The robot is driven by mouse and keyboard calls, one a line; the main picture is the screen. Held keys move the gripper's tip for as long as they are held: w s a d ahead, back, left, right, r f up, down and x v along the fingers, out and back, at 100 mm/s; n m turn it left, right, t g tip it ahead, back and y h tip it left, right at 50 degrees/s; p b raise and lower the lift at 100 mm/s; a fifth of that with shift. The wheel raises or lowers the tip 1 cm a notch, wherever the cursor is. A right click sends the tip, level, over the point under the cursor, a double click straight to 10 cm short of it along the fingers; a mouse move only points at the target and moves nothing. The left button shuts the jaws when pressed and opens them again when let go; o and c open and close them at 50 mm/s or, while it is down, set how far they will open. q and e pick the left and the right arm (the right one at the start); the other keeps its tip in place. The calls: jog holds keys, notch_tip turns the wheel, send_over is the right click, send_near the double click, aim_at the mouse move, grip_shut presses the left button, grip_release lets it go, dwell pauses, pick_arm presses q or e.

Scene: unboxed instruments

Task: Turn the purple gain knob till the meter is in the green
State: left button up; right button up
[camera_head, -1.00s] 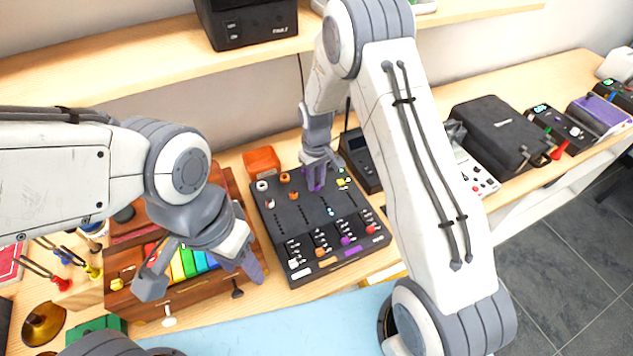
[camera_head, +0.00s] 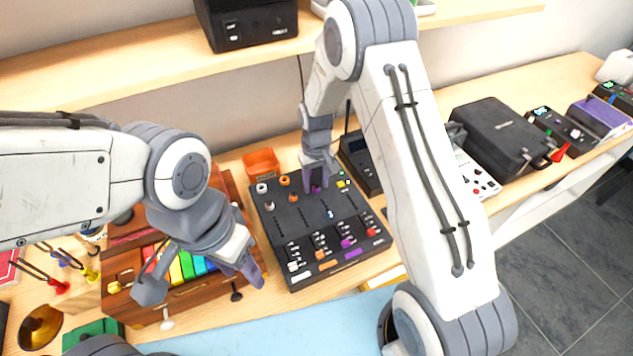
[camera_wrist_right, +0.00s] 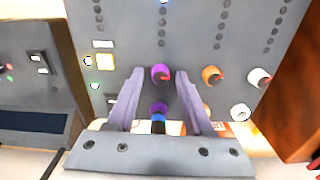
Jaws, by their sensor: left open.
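The dark mixer (camera_head: 300,225) has rows of white, orange and purple knobs, dotted light columns and coloured faders. My right gripper (camera_head: 317,185) is over its back part and partly hides the purple knobs. In the right wrist view, one purple knob (camera_wrist_right: 160,73) lies between my right fingertips (camera_wrist_right: 160,76), with a gap on both sides. A second purple knob (camera_wrist_right: 158,108) is closer to the palm. A light column (camera_wrist_right: 162,30) lies in line with them; its lit level is too small to read surely. My left gripper (camera_head: 200,280) is open and empty, above a wooden instrument.
The wooden instrument (camera_head: 190,292) with coloured keys is left of the mixer. An orange box (camera_head: 262,162) stands behind the mixer's left corner. A dark device (camera_head: 360,160) is close behind on the right. A black case (camera_head: 500,135) is further right.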

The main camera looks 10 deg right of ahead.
aim_at(316, 186)
dwell(0.3)
jog(key=shift+r, duration=0.35)
notch_tip(316, 186, up, 10)
jog(key=b, duration=0.2)
jog(key=shift+b, duration=0.4)
jog(key=shift+f, duration=0.1)
